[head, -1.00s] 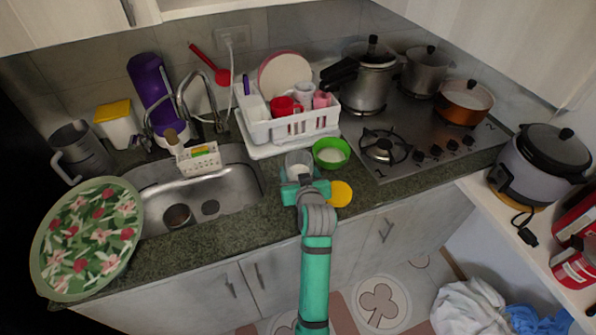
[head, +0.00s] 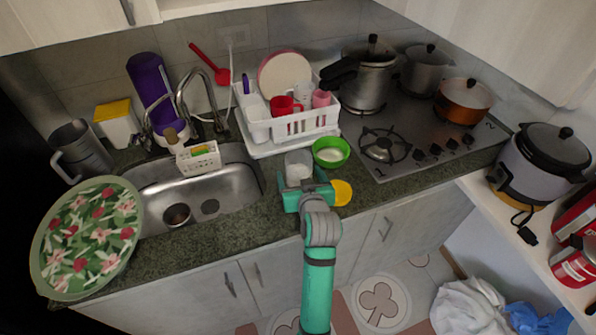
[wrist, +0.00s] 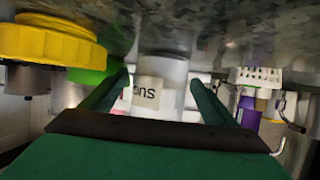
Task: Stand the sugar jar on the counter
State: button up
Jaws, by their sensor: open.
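The sugar jar (head: 298,164) is a pale, see-through jar standing upright on the counter, left of the green bowl. In the wrist view, which is upside down, the jar (wrist: 162,75) shows its base against the counter and a partly hidden label with a few dark letters. My gripper (head: 306,184) is open just in front of the jar. In the wrist view its two fingers (wrist: 160,100) lie on either side of the jar's line, with visible gaps between them and the jar.
A green bowl (head: 331,152) with white contents stands close to the jar's right. A white dish rack (head: 290,128) is behind, the sink (head: 215,190) left, the stove (head: 420,135) right.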

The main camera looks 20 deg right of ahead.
jog(key=v, duration=0.8)
jog(key=shift+s+r, duration=0.1)
jog(key=shift+s, duration=0.1)
